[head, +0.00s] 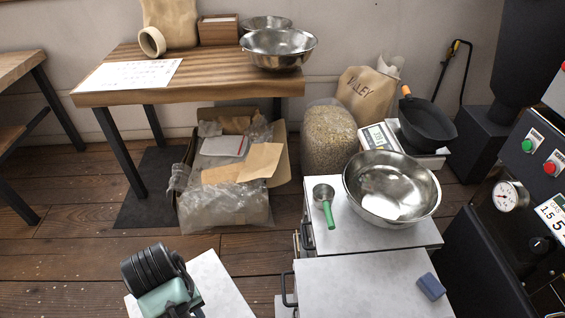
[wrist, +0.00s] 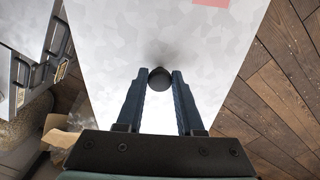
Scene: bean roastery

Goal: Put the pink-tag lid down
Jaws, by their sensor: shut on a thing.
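In the wrist view my gripper (wrist: 159,76) has its two blue fingers closed on a small dark round knob (wrist: 160,79), which I take to be the lid's knob. The lid's disc and its tag cannot be made out. A pale mottled worktop (wrist: 112,45) lies beyond the fingertips, with a dark smudge on it near the knob. A pink patch (wrist: 212,2) is cut by the top edge; I cannot tell if it is a mark or a tag. In the head view the worktop (head: 228,283) shows at the bottom, partly hidden by my arm.
A wooden table (head: 200,80) stands behind. A box of plastic bags (head: 225,215) is on the floor.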

